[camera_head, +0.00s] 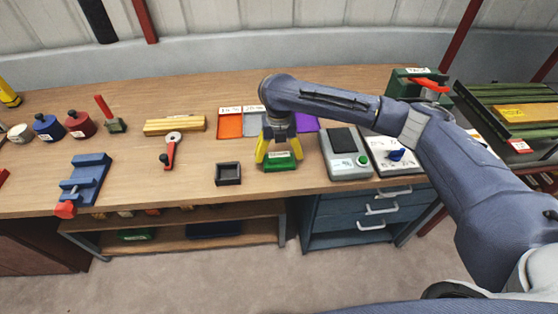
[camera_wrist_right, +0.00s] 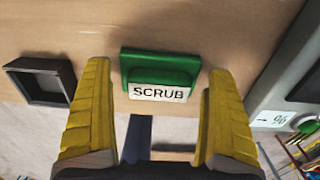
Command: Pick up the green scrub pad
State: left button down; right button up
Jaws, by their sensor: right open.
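The green scrub pad (camera_head: 280,161) lies near the front edge of the wooden bench. In the right wrist view the pad (camera_wrist_right: 160,66) shows a white label reading SCRUB. My right gripper (camera_head: 279,153) has yellow fingers and reaches down over the pad. In the wrist view its fingers (camera_wrist_right: 155,85) are open, one to each side of the pad's label, with a gap on both sides. I cannot tell whether they touch the bench. My left gripper is not in view.
A small dark square tray (camera_head: 228,181) stands to the left of the pad. A grey scale (camera_head: 345,168) stands close on the right. Orange, grey and purple sheets lie behind. The bench's front edge is just in front of the pad.

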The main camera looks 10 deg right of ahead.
aim_at(279, 153)
jog(key=shift+c, duration=0.3)
jog(key=c, duration=1.2)
jog(key=shift+r, duration=0.1)
jog(key=shift+c, duration=0.2)
notch_tip(279, 153, up, 20)
